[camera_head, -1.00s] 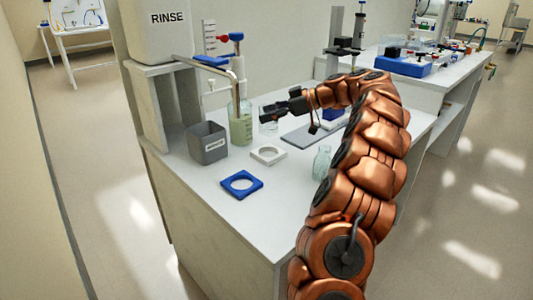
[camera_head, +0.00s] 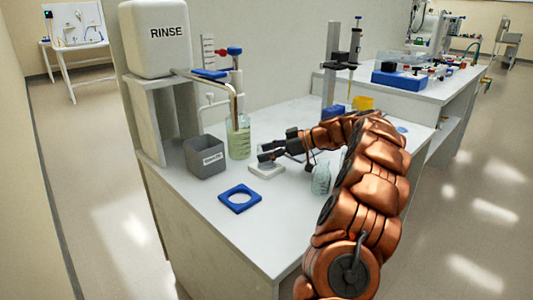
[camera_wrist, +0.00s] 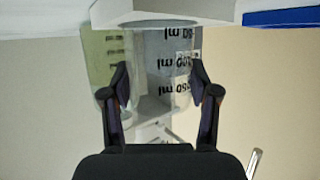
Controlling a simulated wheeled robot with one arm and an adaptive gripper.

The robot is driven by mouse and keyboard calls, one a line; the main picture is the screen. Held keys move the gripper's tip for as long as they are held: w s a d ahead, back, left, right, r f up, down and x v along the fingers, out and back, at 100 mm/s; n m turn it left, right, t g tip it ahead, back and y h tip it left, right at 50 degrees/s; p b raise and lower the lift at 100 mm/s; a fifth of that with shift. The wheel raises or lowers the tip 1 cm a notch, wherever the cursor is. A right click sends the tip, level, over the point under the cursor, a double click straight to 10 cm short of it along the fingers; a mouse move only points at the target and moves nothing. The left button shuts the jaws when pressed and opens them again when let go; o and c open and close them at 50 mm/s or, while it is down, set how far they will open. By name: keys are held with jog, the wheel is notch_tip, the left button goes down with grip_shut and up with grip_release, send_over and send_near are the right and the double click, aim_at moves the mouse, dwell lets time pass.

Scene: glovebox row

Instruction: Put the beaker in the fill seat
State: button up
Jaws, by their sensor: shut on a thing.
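My gripper (camera_head: 266,152) is over the white square seat with a round hole (camera_head: 266,170). In the wrist view my gripper (camera_wrist: 160,88) is shut on a clear beaker with black ml marks (camera_wrist: 165,60), one finger at each side. That view is upside down, with the white seat (camera_wrist: 160,12) at the top, close to the beaker's base; I cannot tell if they touch. A blue square ring seat (camera_head: 239,211) lies empty nearer the front and also shows in the wrist view (camera_wrist: 284,17). No label tells which is the fill seat. The beaker is hard to make out in the head view.
A grey labelled bin (camera_head: 205,162) and a bottle of greenish liquid (camera_head: 239,146) stand behind and left of the white seat. A clear bottle (camera_head: 320,180) stands to the right, beside my arm. A RINSE tank (camera_head: 155,45) is at back left.

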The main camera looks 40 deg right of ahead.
jog(key=shift+f, duration=0.15)
jog(key=o, duration=0.9)
jog(key=shift+o, duration=0.2)
jog(key=shift+r, duration=0.25)
jog(key=p+v, duration=0.1)
jog(key=v, duration=1.1)
jog(key=shift+f, duration=0.2)
